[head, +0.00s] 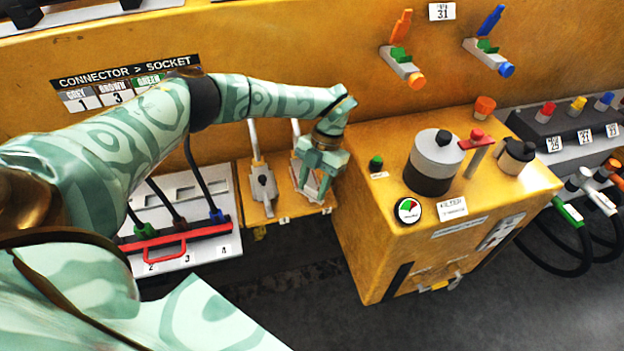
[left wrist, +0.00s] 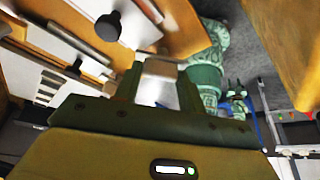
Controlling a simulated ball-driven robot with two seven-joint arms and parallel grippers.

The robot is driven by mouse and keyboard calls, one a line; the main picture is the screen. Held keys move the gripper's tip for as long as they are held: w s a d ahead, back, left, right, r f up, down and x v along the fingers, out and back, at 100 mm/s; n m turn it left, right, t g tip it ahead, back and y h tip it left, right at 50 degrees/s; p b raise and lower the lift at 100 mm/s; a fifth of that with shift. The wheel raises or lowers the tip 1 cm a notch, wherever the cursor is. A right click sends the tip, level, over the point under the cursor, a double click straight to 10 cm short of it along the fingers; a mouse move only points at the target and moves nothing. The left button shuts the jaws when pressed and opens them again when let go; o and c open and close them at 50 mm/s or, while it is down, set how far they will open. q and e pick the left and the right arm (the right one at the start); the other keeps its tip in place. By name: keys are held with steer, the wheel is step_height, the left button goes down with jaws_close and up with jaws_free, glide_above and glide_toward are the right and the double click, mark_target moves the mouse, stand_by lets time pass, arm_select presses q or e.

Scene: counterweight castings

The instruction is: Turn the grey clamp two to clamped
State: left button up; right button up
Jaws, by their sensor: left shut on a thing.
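Two grey toggle clamps sit side by side on a small yellow ledge in the head view. The left one (head: 263,186) stands clear, with its pale lever pointing up. The right one shows mainly by its upright pale lever (head: 296,131); its body is largely hidden behind my left gripper (head: 316,182). I cannot read which is number two. My left gripper points down at the right clamp and is shut on a pale grey part of it. The left wrist view shows that grey part (left wrist: 160,90) between the fingers. My right gripper does not show clearly.
A yellow filter box (head: 440,215) with a grey canister (head: 436,158) stands close to the right of my gripper. A connector panel with a red bar (head: 176,234) lies to the left. The yellow wall (head: 290,60) is behind.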

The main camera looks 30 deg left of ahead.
arm_select(q)
steer(key=m+p, duration=0.1)
steer(key=m+y, duration=0.1)
steer(key=m, duration=0.1)
steer(key=shift+d+r+m+y+p, duration=0.1)
steer(key=shift+r+m+y+p, duration=0.1)
steer(key=shift+m+y+p, duration=0.15)
steer(key=shift+f+m+t+y+p, duration=0.1)
steer(key=shift+m+t+y+p, duration=0.3)
steer(key=shift+m, duration=0.5)
steer(key=shift+f+m+t+y+p, duration=0.1)
steer(key=shift+m+t+p, duration=0.1)
steer(key=shift+m+p, duration=0.45)
steer(key=shift+m, duration=0.3)
steer(key=o, duration=1)
steer(key=shift+r, duration=0.1)
steer(key=v, duration=1.6)
steer(key=shift+w+d, duration=0.1)
